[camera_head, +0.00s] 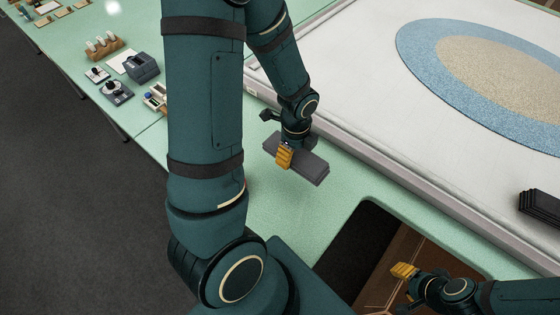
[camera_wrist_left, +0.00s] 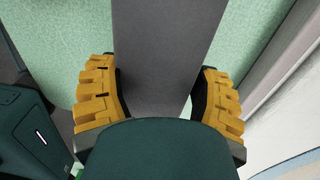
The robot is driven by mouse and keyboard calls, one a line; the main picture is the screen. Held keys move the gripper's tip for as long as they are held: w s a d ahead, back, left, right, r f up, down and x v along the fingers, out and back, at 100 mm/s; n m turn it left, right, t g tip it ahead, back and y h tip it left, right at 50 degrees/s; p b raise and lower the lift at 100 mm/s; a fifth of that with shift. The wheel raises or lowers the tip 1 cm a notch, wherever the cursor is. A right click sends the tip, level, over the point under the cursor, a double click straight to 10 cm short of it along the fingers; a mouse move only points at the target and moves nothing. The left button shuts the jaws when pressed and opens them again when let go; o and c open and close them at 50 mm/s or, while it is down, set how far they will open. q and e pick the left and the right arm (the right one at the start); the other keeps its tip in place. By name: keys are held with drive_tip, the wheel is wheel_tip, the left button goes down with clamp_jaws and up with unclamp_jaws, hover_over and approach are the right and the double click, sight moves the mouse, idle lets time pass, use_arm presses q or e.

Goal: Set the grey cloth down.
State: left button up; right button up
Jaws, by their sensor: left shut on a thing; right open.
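The grey cloth (camera_head: 308,166) is a folded dark grey strip in the head view, over the green table top. My left gripper (camera_head: 285,156) is shut on it near its middle. In the left wrist view the cloth (camera_wrist_left: 165,50) runs up between the yellow fingers of my left gripper (camera_wrist_left: 160,95). I cannot tell whether the cloth touches the table. My right gripper (camera_head: 405,278) is at the lower right of the head view, open, with nothing seen in it.
The green table (camera_head: 285,215) has clear room in front of the cloth. A raised frame edge (camera_head: 380,170) bounds a white panel with a blue and beige oval (camera_head: 480,80). A dark folded stack (camera_head: 540,207) lies at the right. Small devices (camera_head: 143,67) stand at the upper left.

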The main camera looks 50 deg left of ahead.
sight(293, 164)
use_arm(q)
drive_tip(key=shift+w+f+b, duration=0.15)
drive_tip(key=shift+f+b, duration=0.55)
drive_tip(key=shift+f, duration=2.5)
drive_tip(key=shift+f, duration=0.1)
drive_tip(key=o, duration=1.3)
drive_tip(key=shift+c, duration=0.2)
drive_tip(key=shift+r, duration=0.2)
wheel_tip(293, 164, up, 12)
drive_tip(key=p, duration=0.3)
